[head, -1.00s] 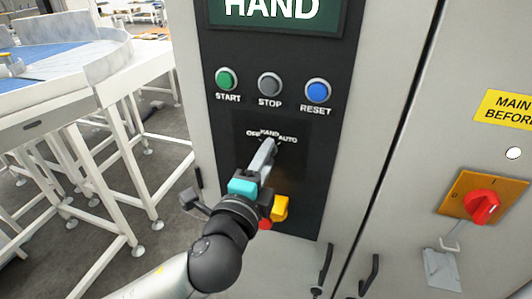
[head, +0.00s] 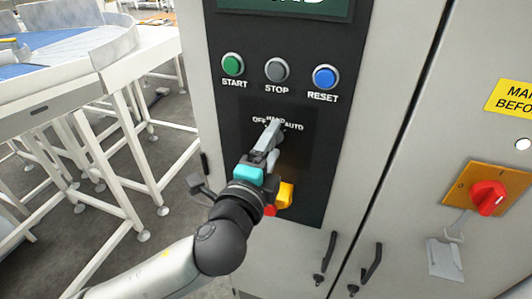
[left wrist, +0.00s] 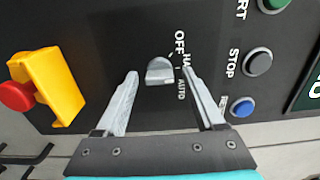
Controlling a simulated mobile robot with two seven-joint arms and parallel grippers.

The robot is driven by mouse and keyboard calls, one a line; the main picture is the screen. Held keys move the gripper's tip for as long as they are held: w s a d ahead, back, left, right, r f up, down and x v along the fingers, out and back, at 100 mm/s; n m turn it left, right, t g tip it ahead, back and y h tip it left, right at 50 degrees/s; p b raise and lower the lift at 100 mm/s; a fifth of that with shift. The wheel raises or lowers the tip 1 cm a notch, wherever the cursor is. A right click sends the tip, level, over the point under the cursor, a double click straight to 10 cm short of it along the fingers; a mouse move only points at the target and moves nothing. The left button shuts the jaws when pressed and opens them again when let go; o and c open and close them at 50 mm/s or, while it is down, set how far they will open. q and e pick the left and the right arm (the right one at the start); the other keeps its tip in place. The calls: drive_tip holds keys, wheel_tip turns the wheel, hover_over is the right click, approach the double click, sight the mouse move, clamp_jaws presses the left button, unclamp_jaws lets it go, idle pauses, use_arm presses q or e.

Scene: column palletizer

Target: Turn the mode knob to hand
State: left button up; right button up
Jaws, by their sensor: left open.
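The mode knob (left wrist: 160,71) is a small grey half-round knob on the black panel, beside the OFF, HAND and AUTO labels. I cannot tell which label it points to. My left gripper (left wrist: 160,75) is open, with one pale finger on each side of the knob and visible gaps between. In the head view my left gripper (head: 272,136) is in front of the panel and hides the knob, just below the labels (head: 277,123). The display (head: 290,6) is cut off at the top edge. My right gripper is not in view.
Green START (head: 233,64), grey STOP (head: 277,69) and blue RESET (head: 325,77) buttons sit above the knob. A yellow box (left wrist: 60,85) with a red button (left wrist: 15,96) is close below. A red switch (head: 489,197) is right; a conveyor frame (head: 120,120) stands left.

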use_arm(q)
drive_tip(key=p+v, duration=0.2)
drive_tip(key=v, duration=1.3)
drive_tip(key=shift+p, duration=0.35)
